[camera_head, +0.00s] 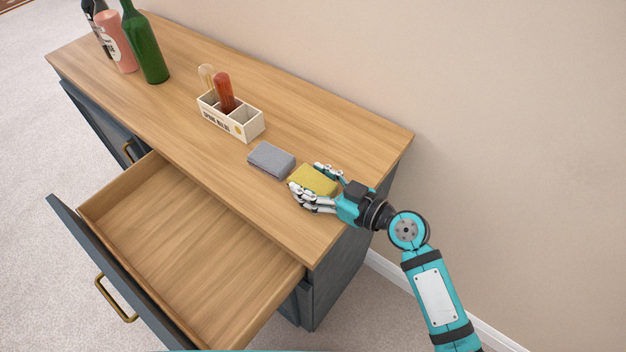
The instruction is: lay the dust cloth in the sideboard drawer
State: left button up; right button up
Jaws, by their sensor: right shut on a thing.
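A yellow folded cloth (314,179) lies on the sideboard top near its right end. My right gripper (306,178) has its fingers on either side of the yellow cloth and is shut on it. The cloth looks to be at the level of the top; I cannot tell if it is lifted. A grey folded cloth (271,159) lies just left of it. The sideboard (345,143) has its drawer (180,235) pulled out, and the visible drawer floor is bare. My left gripper is not in view.
A green bottle (146,48), a pink bottle (116,45) and a dark bottle (94,22) stand at the far left. A wall runs behind the sideboard.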

aim_at(330, 195)
jog(key=o, duration=1.2)
jog(key=shift+p, duration=0.4)
jog(key=v, duration=0.1)
jog(key=b+v, duration=0.2)
jog(key=v, duration=0.1)
jog(key=shift+s+f, duration=0.2)
jog(key=shift+f, duration=0.15)
jog(key=shift+r+b+v, duration=0.15)
jog(key=shift+b+v, duration=0.7)
jog(key=shift+v, duration=1.35)
jog(key=shift+r+b+v, duration=0.2)
jog(key=shift+b+v, duration=0.7)
jog(key=shift+v, duration=1.35)
jog(key=shift+r+b+v, duration=0.15)
jog(key=shift+b+v, duration=0.7)
jog(key=shift+v, duration=1.35)
